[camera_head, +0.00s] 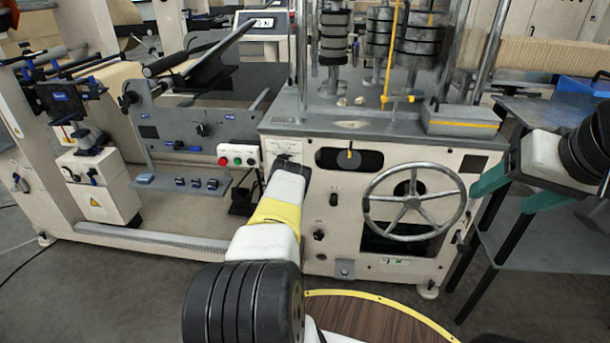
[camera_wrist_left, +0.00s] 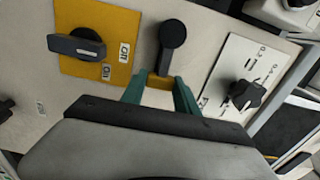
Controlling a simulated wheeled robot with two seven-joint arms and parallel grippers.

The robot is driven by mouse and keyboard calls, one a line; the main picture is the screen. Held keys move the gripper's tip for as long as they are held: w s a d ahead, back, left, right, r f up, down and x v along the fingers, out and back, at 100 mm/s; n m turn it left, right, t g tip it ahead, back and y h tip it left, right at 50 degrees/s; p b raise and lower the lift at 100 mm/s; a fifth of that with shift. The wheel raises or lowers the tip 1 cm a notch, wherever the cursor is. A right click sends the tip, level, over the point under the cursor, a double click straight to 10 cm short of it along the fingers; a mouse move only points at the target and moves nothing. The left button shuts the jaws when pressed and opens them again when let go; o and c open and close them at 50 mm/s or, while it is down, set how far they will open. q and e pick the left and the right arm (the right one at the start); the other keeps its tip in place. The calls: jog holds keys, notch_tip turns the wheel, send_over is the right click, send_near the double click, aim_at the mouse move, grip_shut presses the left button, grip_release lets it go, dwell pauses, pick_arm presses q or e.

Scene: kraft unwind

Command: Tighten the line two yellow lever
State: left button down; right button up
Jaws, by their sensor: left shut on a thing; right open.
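In the left wrist view, a lever with a black round end and black shank (camera_wrist_left: 172,36) runs down between the green fingers of my left gripper (camera_wrist_left: 160,92). A yellow part of it (camera_wrist_left: 158,81) shows between the fingers, which are shut on it. In the head view my left arm reaches the front panel of the cream machine (camera_head: 320,205); the wrist hides that gripper and lever. My right gripper (camera_head: 498,200) is open and empty, with teal fingers, right of the machine's handwheel (camera_head: 415,200).
Beside the lever are a yellow plate with a black switch (camera_wrist_left: 76,45) and a white scale plate with a black knob (camera_wrist_left: 246,94). Red and green buttons (camera_head: 238,157) sit left of my left arm. A dark table (camera_head: 550,110) stands at the right.

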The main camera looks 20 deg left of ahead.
pick_arm(q)
jog(key=shift+f+m, duration=0.25)
jog(key=shift+m, duration=0.05)
jog(key=c, duration=0.9)
grip_release()
jog(key=shift+s, duration=0.1)
jog(key=v, duration=0.7)
jog(key=shift+s, duration=0.35)
